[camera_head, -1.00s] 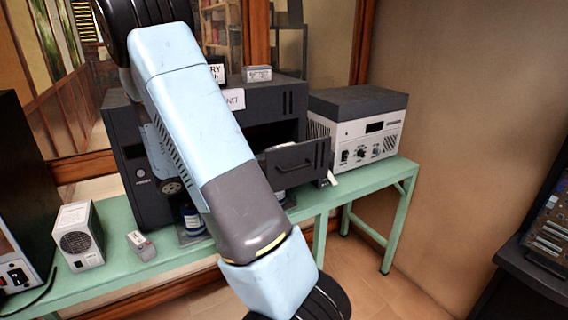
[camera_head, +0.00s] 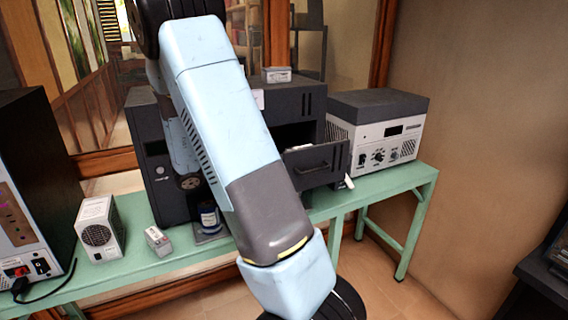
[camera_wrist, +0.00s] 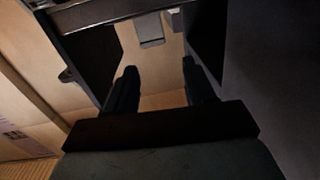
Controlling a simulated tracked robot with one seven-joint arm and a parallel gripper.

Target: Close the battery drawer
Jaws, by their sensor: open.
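The battery drawer (camera_head: 318,164) stands out from a dark cabinet (camera_head: 296,104) on the green bench. Its dark front has a bar handle and vent slots, and a pale thing shows inside it. My arm crosses in front of the cabinet and hides its middle and the drawer's left side. My gripper cannot be made out in the head view. In the wrist view my gripper (camera_wrist: 161,82) is open, with nothing between its two dark fingers. Dark panels stand left and right of the fingers; I cannot tell which one belongs to the drawer.
A grey-white instrument (camera_head: 375,128) stands right of the cabinet on the green bench (camera_head: 425,175). A small box (camera_head: 277,75) sits on the cabinet. A bottle (camera_head: 209,217), a small block (camera_head: 158,240) and a white vented unit (camera_head: 99,229) stand to the left.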

